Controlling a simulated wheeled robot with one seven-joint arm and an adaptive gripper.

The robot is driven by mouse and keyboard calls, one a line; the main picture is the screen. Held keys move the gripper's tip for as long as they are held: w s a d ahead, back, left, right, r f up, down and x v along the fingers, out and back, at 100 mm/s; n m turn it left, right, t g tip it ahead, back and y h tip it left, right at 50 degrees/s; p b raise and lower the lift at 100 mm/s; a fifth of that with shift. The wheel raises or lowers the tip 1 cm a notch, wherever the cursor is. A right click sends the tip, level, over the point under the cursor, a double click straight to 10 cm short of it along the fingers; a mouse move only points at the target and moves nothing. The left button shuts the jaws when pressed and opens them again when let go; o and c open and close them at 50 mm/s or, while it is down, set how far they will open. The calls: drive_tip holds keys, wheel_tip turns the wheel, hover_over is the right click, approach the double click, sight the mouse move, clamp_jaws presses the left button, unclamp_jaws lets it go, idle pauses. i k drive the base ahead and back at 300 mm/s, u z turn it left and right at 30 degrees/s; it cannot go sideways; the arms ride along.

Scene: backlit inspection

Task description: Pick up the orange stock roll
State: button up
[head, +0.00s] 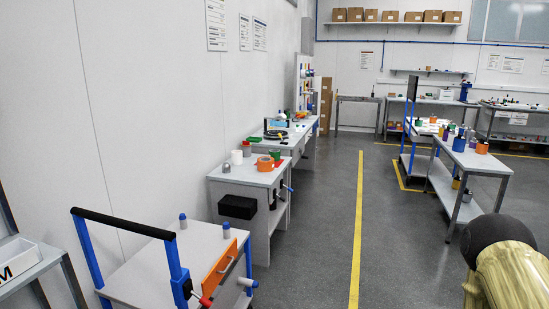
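An orange roll-like object (265,164) sits upright on the small grey bench along the left wall, near its right side. A second orange object (482,148) stands on the grey table at the right. Both are small and far off, so I cannot tell for certain which one is the stock roll. A gold and black part at the lower right looks like a link of my own arm. My gripper's fingers do not show in this view.
A cart (145,275) with a black handle and blue posts stands at the front left. A black bin (238,207) hangs at the small bench. Grey floor with a yellow line (357,230) is clear between the left benches and the right table (475,160).

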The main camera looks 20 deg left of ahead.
sight(264, 164)
drive_tip(key=z, duration=0.2)
drive_tip(key=i, duration=5.8)
drive_tip(key=u, duration=3)
